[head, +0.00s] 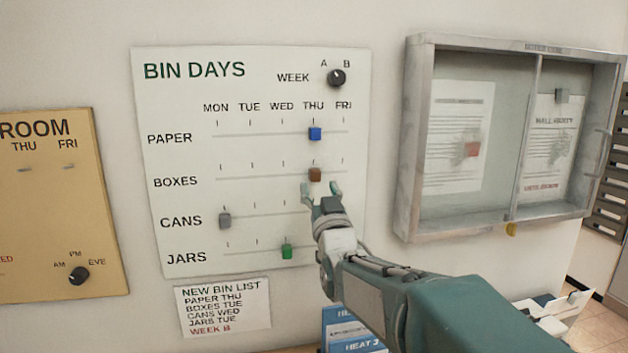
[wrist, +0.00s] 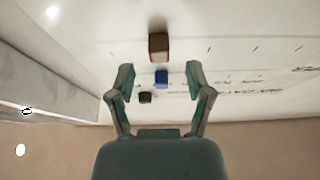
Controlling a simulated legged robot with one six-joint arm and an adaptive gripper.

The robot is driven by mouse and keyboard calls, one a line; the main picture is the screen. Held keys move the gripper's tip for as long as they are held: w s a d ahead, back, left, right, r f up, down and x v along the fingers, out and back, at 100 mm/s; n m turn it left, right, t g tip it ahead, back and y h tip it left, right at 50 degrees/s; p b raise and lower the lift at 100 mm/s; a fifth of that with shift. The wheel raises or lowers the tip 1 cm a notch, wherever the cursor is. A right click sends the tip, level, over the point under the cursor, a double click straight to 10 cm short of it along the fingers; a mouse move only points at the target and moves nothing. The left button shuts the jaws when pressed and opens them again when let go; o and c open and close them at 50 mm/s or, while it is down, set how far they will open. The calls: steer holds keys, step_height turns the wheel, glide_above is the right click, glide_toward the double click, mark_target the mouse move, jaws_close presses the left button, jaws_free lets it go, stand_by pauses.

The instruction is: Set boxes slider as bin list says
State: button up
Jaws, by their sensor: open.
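The brown boxes slider (head: 315,175) sits under THU on the BIN DAYS board (head: 180,110). My gripper (head: 321,188) is open and empty just below it in the head view. In the wrist view the brown slider (wrist: 159,46) shows beyond my open fingertips (wrist: 160,78), roughly centred between them; I cannot tell how far off it is. The bin list (head: 222,306) below the board reads paper THU, boxes TUE, cans WED, jars TUE, week B.
The blue paper slider (head: 315,134) is at THU, the grey cans slider (head: 224,221) at MON, the green jars slider (head: 287,251) at WED. The week knob (head: 336,78) is top right. A framed glass case (head: 408,140) juts out on the right.

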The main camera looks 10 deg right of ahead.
mark_target(316, 179)
steer(key=shift+x, duration=1.7)
steer(key=shift+s, duration=0.1)
steer(key=shift+c, duration=0.3)
jaws_close()
steer(key=a, duration=1.2)
steer(key=shift+a, duration=0.3)
steer(key=shift+d, duration=0.1)
steer(key=shift+o, duration=0.3)
jaws_free()
